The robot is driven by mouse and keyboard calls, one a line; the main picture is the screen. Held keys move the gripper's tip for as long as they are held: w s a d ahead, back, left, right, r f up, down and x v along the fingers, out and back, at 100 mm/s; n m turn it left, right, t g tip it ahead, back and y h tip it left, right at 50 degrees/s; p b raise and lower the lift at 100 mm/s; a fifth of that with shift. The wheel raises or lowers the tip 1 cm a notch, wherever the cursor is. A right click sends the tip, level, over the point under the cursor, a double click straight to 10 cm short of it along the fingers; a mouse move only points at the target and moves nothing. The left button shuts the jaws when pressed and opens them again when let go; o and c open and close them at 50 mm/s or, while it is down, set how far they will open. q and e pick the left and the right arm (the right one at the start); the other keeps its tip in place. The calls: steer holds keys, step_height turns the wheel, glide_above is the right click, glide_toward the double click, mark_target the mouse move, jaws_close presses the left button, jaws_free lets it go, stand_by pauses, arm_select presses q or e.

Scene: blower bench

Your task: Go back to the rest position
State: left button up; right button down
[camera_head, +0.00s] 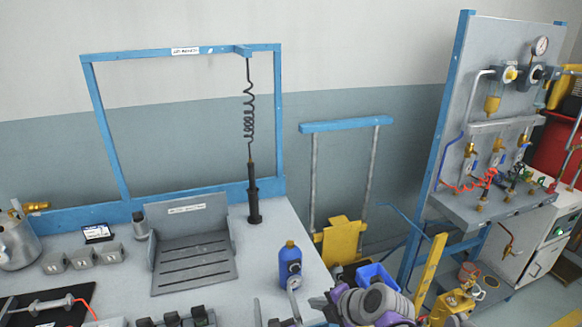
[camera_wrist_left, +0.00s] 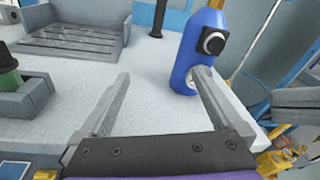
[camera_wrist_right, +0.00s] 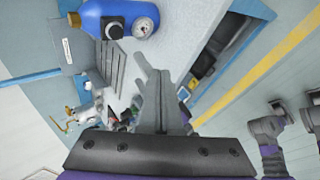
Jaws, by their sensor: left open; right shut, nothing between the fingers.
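My left gripper (camera_head: 275,304) is at the bottom of the head view, over the bench's front right part. In the left wrist view its two grey fingers (camera_wrist_left: 160,76) are spread, with nothing held. A blue bottle (camera_head: 290,262) with a gauge stands upright just beyond it; in the left wrist view the bottle (camera_wrist_left: 187,65) is behind the right finger. My right gripper (camera_head: 326,304) is to the right, by the bench's right edge. Its fingers (camera_wrist_right: 158,85) are together and empty in the right wrist view, where the bottle (camera_wrist_right: 95,18) is at upper left.
The bench (camera_head: 200,295) carries a slotted grey fixture (camera_head: 195,262), small grey blocks (camera_head: 84,257) and a hanging black tool (camera_head: 253,195). A blue frame (camera_head: 180,52) rises behind. A panel stand (camera_head: 480,130) is on the right, with yellow parts (camera_head: 340,240) between.

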arm_select(q)
steer(key=s+a+r+n+g+y+p, duration=0.1)
steer(key=s+a+r+n+g+p, duration=0.1)
steer(key=s+a+n+g, duration=0.35)
steer(key=s+a+r+n+g+y+p, duration=0.1)
steer(key=s+a+r+n+g+p, duration=0.15)
steer(key=s+a+n, duration=0.6)
steer(key=s+r+n+g+h+p, duration=0.1)
steer(key=s+n+h, duration=0.4)
steer(key=s+n, duration=0.7)
steer(key=n+g+p, duration=0.1)
steer(key=n+g, duration=0.1)
steer(key=n, duration=0.2)
steer(key=shift+s+d, duration=0.25)
steer(key=shift+s, duration=0.05)
arm_select(e)
steer(key=s+d+m+g+h, duration=0.1)
steer(key=s+d+m+h, duration=0.2)
steer(key=s+m, duration=0.8)
steer(key=s+d+m+h, duration=0.2)
steer(key=s+d+m, duration=0.6)
steer(key=s+m, duration=0.3)
steer(key=m, duration=0.3)
steer(key=shift+d+m+g+h, duration=0.2)
steer(key=shift+m+g+h, duration=0.1)
steer(key=shift+g+h, duration=0.1)
